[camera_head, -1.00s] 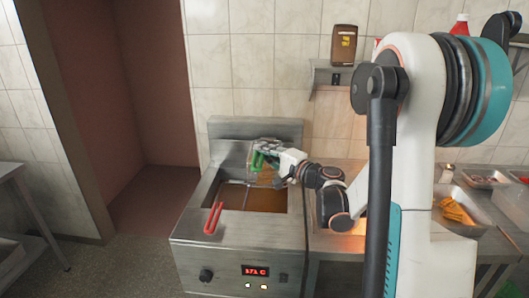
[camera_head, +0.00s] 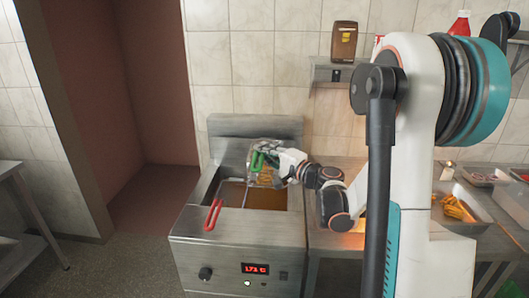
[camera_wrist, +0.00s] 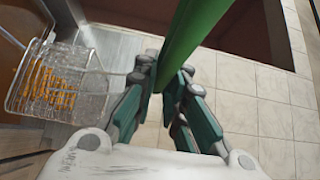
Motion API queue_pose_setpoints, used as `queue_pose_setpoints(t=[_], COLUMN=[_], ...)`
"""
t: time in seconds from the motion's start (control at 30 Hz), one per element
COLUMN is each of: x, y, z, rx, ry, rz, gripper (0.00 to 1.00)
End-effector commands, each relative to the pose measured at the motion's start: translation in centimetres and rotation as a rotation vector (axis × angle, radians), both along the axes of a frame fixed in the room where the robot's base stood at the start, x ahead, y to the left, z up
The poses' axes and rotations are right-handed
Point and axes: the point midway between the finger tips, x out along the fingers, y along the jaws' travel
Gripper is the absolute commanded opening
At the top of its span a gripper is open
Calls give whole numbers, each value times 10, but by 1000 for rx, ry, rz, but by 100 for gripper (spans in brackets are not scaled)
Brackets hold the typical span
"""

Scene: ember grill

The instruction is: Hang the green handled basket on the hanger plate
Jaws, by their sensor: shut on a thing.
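My gripper (camera_head: 285,162) is shut on the green handle (camera_head: 262,158) above the fryer. The wrist view shows the green handle (camera_wrist: 190,40) between my fingers (camera_wrist: 165,85). The wire basket (camera_wrist: 58,85) hangs at the left of the wrist view, with golden fries in it. It also shows below the handle in the head view, over the fryer's open well. The upright metal plate (camera_head: 255,128) at the fryer's back appears to be the hanger plate. The basket is in front of it and looks apart from it; exact contact cannot be told.
A red handle (camera_head: 212,215) rests at the front left of the fryer well (camera_head: 260,197). A tray of fries (camera_head: 458,208) stands on the counter at right. A wall shelf (camera_head: 335,74) bears a brown dispenser (camera_head: 344,42). The floor at left is clear.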

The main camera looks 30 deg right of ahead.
Motion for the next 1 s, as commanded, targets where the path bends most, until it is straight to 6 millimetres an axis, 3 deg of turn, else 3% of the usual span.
queue_pose_setpoints(t=[0.03, 0.07, 0.13, 0.57, 0.67, 1.0], x=[0, 0, 0, -4, -15, -80], y=[0, 0, 0, -2, -5, -24], z=[-2, -1, 0, -1, -1, -2], rx=[0, 0, 0, 0, 0, 0], ry=[-1, 0, 0, 0, 0, 0], rz=[0, 0, 0, -1, -3, -3], gripper=[0, 18, 34, 35, 35, 35])
